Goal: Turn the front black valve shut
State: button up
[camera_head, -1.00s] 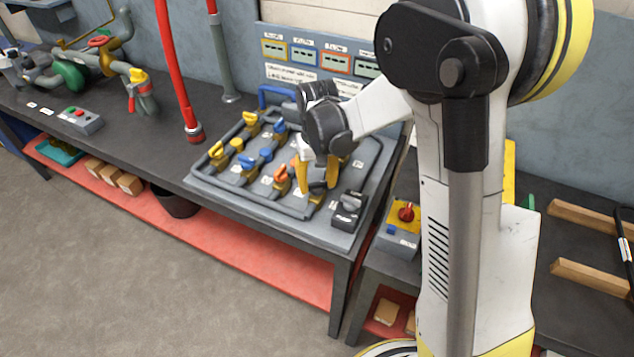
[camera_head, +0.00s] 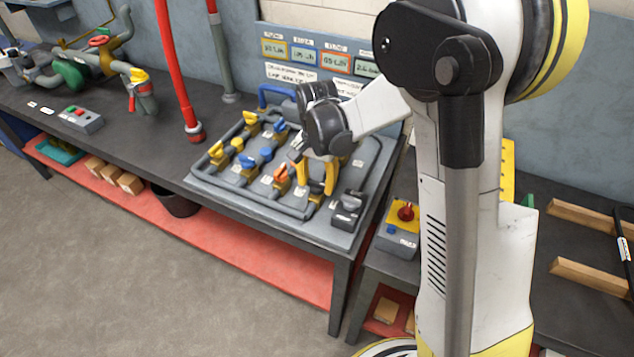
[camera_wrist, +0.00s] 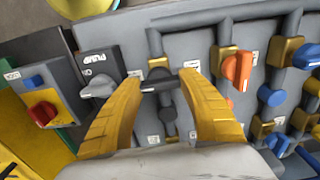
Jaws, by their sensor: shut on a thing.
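My gripper (camera_head: 317,192) has yellow fingers and is low over the right part of the grey valve board (camera_head: 233,198). In the wrist view my gripper (camera_wrist: 163,82) is shut on the black valve handle (camera_wrist: 166,86), a short dark bar between the fingertips. The bar lies roughly crosswise to the grey pipe beneath it. In the head view my fingers and wrist largely hide this handle. Orange valves (camera_wrist: 237,68) and blue valves (camera_wrist: 305,57) sit to the right in the wrist view.
A grey pump switch box (camera_head: 348,208) stands close beside my gripper. A yellow box with a red knob (camera_head: 405,213) is further right. Yellow valves (camera_head: 217,150) are on the board's left.

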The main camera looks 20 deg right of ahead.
aim_at(317, 183)
dwell(0.3)
jog(key=o, duration=1.2)
jog(key=shift+r, duration=0.1)
notch_tip(317, 183, up, 12)
jog(key=shift+f, duration=0.1)
jog(key=shift+s, duration=0.1)
